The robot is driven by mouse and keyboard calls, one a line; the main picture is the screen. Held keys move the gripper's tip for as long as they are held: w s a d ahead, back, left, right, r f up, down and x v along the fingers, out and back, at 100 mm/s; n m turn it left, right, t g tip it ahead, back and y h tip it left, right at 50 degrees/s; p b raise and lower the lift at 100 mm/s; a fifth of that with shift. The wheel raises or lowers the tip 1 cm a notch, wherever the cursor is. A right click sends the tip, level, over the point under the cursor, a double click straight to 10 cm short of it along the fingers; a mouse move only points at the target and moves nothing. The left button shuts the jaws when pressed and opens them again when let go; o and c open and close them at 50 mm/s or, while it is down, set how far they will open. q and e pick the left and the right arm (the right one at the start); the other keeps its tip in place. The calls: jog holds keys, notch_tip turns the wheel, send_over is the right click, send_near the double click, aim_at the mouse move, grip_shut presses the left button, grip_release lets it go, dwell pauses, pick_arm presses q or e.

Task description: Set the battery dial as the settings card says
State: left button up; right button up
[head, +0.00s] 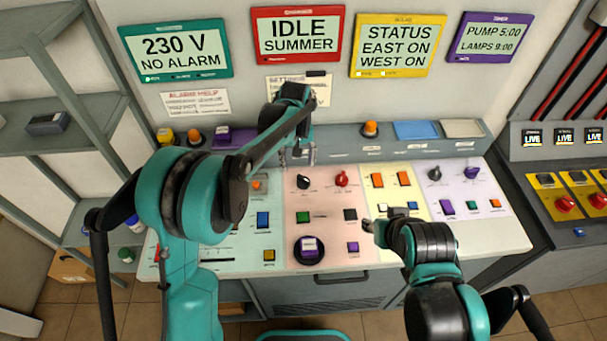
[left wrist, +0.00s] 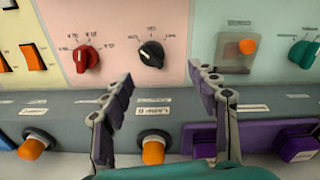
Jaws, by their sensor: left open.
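The settings card (head: 321,92) is on the wall below the red display; my left arm covers much of it and its text is not legible. On the pink panel are a black dial (head: 304,181) and a red dial (head: 341,178); I cannot read which is the battery dial. My left gripper (head: 298,155) is open and empty above the panel's back edge. In the left wrist view the black dial (left wrist: 151,53) lies ahead, between the fingertips (left wrist: 160,82), apart from them, with the red dial (left wrist: 86,56) to its left. My right gripper (head: 376,222) is low over the console; its jaws are unclear.
The red display (head: 298,34) reads IDLE SUMMER. Shelves (head: 50,60) stand left.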

aim_at(303, 178)
pick_arm(q)
jog(key=shift+w+d+f, duration=0.25)
jog(key=shift+d+f, duration=0.15)
jog(key=shift+f, duration=0.1)
jog(key=shift+w+d+f, duration=0.25)
jog(key=shift+d+f, duration=0.1)
jog(key=shift+f, duration=0.1)
jog(key=shift+d+f, duration=0.1)
jog(key=shift+f, duration=0.3)
notch_tip(303, 178, down, 7)
jog(key=shift+f+b, duration=0.15)
jog(key=shift+b, duration=0.5)
jog(key=c, duration=1.2)
